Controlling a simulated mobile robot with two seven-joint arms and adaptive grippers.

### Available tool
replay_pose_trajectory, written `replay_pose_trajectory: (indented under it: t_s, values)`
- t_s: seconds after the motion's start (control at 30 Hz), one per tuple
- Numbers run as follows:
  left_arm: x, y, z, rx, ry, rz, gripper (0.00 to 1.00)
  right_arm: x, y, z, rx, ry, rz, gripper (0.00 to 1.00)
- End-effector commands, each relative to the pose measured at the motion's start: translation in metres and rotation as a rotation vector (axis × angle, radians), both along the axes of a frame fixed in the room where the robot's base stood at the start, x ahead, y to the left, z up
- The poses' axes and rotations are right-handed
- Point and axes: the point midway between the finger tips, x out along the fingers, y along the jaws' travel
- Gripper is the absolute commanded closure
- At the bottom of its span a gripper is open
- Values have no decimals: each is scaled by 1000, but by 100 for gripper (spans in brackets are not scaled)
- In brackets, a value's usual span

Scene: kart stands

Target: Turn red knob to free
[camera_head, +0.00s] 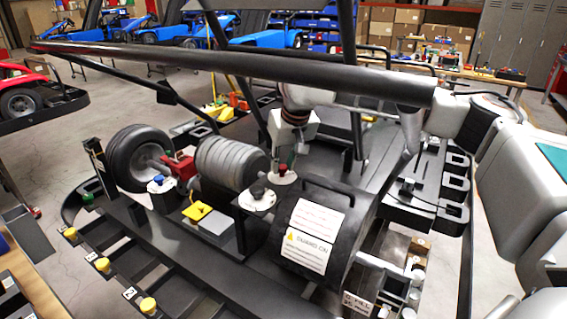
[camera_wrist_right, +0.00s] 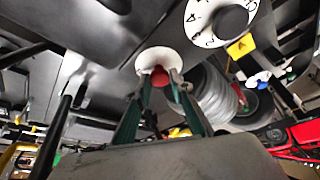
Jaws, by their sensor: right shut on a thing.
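The red knob (camera_head: 283,168) stands on a round white plate (camera_head: 285,179) near the middle of the kart stand. My right gripper (camera_head: 285,160) reaches down to it from behind the dark bar and is shut on the knob. In the right wrist view, the red knob (camera_wrist_right: 160,77) sits between the two green-sided fingers, in front of the white plate (camera_wrist_right: 150,58). Any marking on this plate is too small or hidden to read. My left gripper is not in view.
A black knob on a numbered white dial (camera_wrist_right: 213,35) is close by. A black drum guard (camera_head: 285,262) with white labels stands in front. A ribbed grey roller (camera_head: 228,164) and tyre (camera_head: 128,157) are to the left. A long dark bar (camera_head: 240,62) crosses above.

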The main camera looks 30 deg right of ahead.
Motion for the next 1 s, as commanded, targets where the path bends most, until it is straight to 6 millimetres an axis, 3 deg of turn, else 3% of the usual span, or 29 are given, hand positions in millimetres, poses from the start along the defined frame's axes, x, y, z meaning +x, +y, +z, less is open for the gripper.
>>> replay_pose_trajectory:
  t_s: [0.03, 0.1, 0.57, 1.0]
  values:
    - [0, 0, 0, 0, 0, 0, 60, 0, 0, 0, 0, 0, 0, 76]
    - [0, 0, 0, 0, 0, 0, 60, 0, 0, 0, 0, 0, 0, 62]
    - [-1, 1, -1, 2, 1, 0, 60, -3, 0, 9, -1, -2, 1, 62]
    - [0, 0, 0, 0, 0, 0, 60, -34, 2, 86, -1, -4, 1, 62]
